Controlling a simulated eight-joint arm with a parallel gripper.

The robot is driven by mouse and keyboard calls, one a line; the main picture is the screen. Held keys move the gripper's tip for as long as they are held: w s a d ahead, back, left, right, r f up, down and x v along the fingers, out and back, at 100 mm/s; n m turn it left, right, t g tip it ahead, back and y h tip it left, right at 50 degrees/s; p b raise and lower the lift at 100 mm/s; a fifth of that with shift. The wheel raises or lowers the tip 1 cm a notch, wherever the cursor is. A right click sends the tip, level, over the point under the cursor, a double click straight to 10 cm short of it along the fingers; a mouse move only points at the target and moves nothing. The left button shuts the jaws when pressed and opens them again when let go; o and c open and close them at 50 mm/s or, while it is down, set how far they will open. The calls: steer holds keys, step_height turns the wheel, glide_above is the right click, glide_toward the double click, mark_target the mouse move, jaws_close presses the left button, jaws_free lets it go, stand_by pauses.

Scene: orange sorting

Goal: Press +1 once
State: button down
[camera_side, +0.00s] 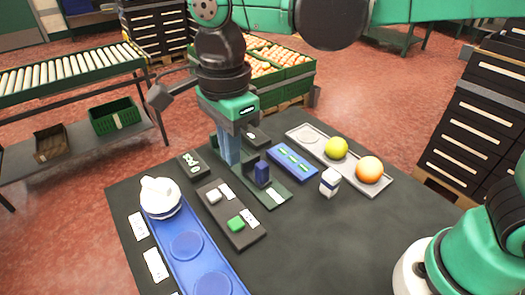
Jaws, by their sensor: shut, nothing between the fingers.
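A dark button panel (246,236) lies on the table, with a pale button (214,197) at its far end and a green button (236,224) nearer. White labels sit beside both, but their print is too small to read, so I cannot tell which is +1. My gripper (230,161) points down with its blue fingers shut and empty. In the picture it is above and right of the pale button, over the far end of a dark green base (279,196) with an upright blue block (262,173). I cannot tell its exact height.
A small dark display (190,164) and a blue box with green marks (292,162) flank the base. A grey tray (378,184) holds a yellow-green fruit (336,148) and an orange (369,169). A white-and-navy block (330,182) stands nearby. A blue tray (188,268) holds a white lidded pot (160,198).

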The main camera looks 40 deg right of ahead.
mark_target(236, 223)
steer(key=shift+a+m, duration=0.25)
steer(key=shift+m, duration=0.05)
step_height(236, 223, down, 14)
stand_by(0.8)
steer(key=shift+f, duration=1.05)
step_height(236, 223, up, 15)
steer(key=shift+f, duration=0.15)
